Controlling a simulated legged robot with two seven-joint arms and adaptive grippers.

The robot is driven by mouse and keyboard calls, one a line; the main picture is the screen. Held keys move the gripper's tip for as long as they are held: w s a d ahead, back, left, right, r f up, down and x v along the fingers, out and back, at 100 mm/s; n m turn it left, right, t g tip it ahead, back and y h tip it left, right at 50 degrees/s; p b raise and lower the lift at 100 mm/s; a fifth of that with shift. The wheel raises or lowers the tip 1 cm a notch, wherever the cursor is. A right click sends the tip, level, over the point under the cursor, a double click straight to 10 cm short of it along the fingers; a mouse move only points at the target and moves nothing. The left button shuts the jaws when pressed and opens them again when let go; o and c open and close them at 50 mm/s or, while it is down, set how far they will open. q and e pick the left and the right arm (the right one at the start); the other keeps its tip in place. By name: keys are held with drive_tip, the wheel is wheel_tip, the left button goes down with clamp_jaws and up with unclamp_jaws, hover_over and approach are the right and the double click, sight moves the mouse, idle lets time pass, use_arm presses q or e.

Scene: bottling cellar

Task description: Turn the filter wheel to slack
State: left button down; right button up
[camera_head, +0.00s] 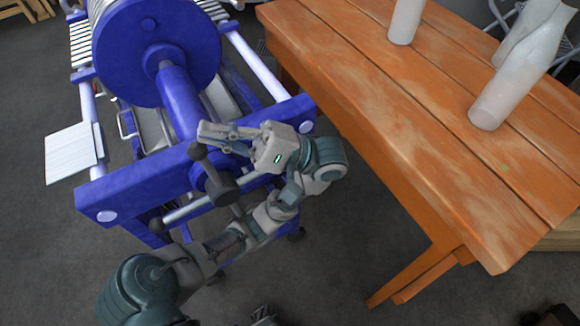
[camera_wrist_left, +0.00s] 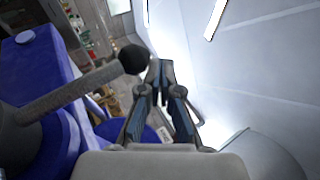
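The filter wheel's grey hub (camera_head: 222,188) sits on the front blue crossbar of the filter press. Its grey bars end in dark knobs; one knob (camera_head: 197,150) is at the upper left. My left gripper (camera_head: 203,131) is beside this knob, its fingers reaching left above the hub. In the left wrist view, the fingertips (camera_wrist_left: 160,72) come together with nothing visible between them. The black ball knob (camera_wrist_left: 132,59) appears just left of the tips, on a grey bar (camera_wrist_left: 70,90). Contact cannot be told.
The blue filter press (camera_head: 150,165) has a large round plate (camera_head: 155,50) behind the wheel and a white side plate (camera_head: 73,153) at left. An orange wooden table (camera_head: 400,110) with white cylindrical objects (camera_head: 490,108) stands at right. Grey floor lies between.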

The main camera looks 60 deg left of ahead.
use_arm(q)
drive_tip(key=v, duration=1.2)
drive_tip(key=shift+d+f, duration=0.1)
